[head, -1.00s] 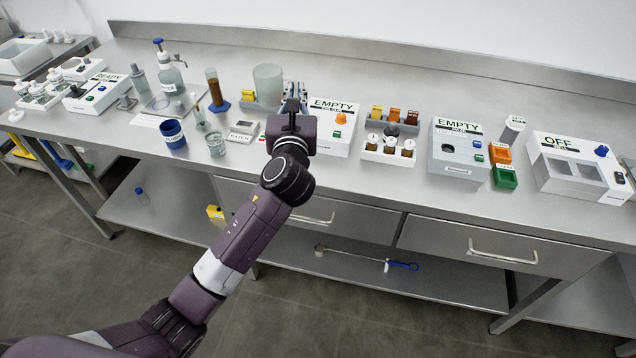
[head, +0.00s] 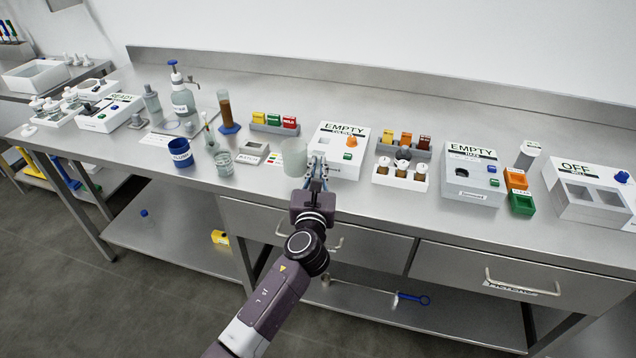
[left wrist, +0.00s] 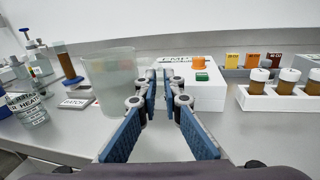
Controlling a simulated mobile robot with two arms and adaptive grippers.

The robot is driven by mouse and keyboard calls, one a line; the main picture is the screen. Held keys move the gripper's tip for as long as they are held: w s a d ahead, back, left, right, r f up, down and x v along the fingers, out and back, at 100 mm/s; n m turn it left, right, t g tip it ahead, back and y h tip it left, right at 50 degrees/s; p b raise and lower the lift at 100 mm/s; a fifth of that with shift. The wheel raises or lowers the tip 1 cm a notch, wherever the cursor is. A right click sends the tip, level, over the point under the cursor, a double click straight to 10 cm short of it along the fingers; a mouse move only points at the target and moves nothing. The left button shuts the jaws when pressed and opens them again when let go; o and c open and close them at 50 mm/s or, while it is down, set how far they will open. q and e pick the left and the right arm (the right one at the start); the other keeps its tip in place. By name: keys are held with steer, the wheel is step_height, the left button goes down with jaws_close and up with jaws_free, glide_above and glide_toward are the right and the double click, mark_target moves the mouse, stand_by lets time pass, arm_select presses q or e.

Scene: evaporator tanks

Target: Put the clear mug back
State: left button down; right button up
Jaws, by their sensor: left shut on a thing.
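The clear mug (head: 293,158) is a frosted, see-through cup at the front part of the bench, left of the white EMPTY box. My left gripper (head: 318,166) is at the mug's right side and is shut on it, seemingly at its handle. In the left wrist view the mug (left wrist: 112,84) stands upright just left of the fingers (left wrist: 165,82). The grip point is mostly hidden by the fingers. I cannot tell whether its base touches the bench. My right gripper is not in view.
The EMPTY box (head: 340,147) is close to the right of the mug. A glass beaker (head: 223,163) and a blue cup (head: 180,153) stand to the left. A grey rack with coloured blocks (head: 274,123) is behind. The bench behind that rack is clear.

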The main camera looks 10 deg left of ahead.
arm_select(q)
step_height(320, 180, down, 4)
steer(key=shift+b, duration=0.8)
steer(key=shift+f, duration=0.15)
steer(key=c, duration=2.1)
jaws_free()
steer(key=shift+f, duration=0.1)
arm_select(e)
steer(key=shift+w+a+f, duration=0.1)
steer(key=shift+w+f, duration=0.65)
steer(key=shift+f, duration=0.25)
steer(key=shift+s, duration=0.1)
arm_select(q)
steer(key=shift+r, duration=0.25)
steer(key=s+d, duration=0.2)
steer(key=s, duration=1)
